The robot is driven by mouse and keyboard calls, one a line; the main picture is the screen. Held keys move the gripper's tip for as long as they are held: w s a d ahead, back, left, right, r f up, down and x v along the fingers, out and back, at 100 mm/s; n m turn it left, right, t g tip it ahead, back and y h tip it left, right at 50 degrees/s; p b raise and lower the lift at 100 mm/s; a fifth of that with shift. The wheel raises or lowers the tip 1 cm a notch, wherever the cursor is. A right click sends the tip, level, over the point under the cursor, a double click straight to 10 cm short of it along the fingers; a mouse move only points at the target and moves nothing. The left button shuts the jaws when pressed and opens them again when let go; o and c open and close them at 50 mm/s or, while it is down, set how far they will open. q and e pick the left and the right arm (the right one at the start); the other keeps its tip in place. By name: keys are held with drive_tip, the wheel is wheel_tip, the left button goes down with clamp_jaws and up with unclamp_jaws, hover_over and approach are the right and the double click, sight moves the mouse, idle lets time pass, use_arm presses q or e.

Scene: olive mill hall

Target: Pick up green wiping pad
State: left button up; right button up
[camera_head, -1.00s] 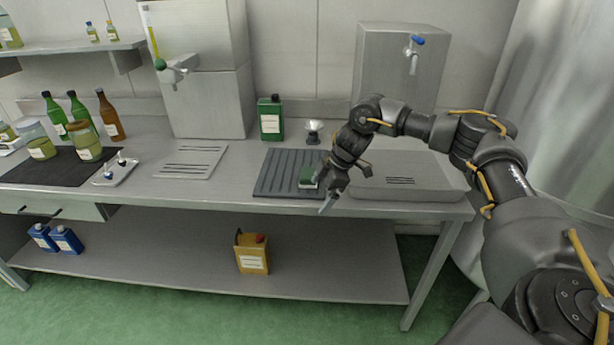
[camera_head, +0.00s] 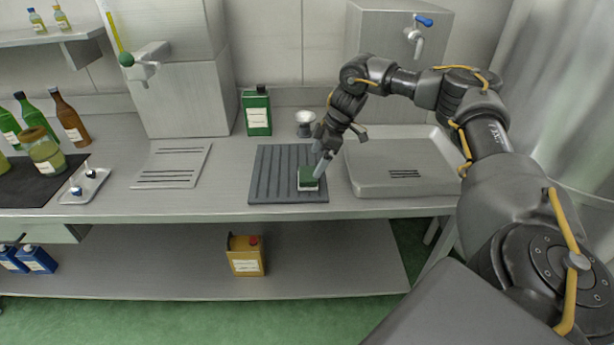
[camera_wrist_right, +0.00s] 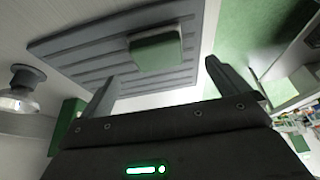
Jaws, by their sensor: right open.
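The green wiping pad (camera_head: 308,179) lies on the dark ribbed mat (camera_head: 270,177), near the mat's front right corner. It has a green top and a pale lower edge. My right gripper (camera_head: 321,168) is just above and behind the pad in the head view, partly in front of it. In the right wrist view the pad (camera_wrist_right: 156,50) lies beyond the two spread fingers of my right gripper (camera_wrist_right: 158,82), with nothing between them. The mat (camera_wrist_right: 85,45) shows around the pad there. My left gripper is not in view.
A shallow grey sink tray (camera_head: 405,185) is right of the mat. A small metal cup (camera_head: 305,122) and a green canister (camera_head: 257,112) stand behind it. A slotted plate (camera_head: 172,166) is to the left, with bottles (camera_head: 70,120) further left.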

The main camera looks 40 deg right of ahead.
sight(308, 173)
drive_tip(key=shift+w+a+f, duration=0.2)
drive_tip(key=shift+w+f, duration=0.05)
drive_tip(key=shift+f, duration=0.35)
drive_tip(key=shift+w+f, duration=0.15)
drive_tip(key=shift+f, duration=0.15)
drive_tip(key=shift+a+f, duration=0.1)
drive_tip(key=shift+a+f+p, duration=0.1)
drive_tip(key=shift+f+p, duration=0.1)
drive_tip(key=shift+p, duration=0.15)
drive_tip(key=p+x, duration=0.1)
drive_tip(key=x, duration=0.2)
drive_tip(key=shift+w+a+f, duration=0.1)
drive_tip(key=shift+w+f, duration=0.15)
drive_tip(key=shift+f, duration=0.1)
drive_tip(key=shift+a+f, duration=0.1)
drive_tip(key=shift+f, duration=0.3)
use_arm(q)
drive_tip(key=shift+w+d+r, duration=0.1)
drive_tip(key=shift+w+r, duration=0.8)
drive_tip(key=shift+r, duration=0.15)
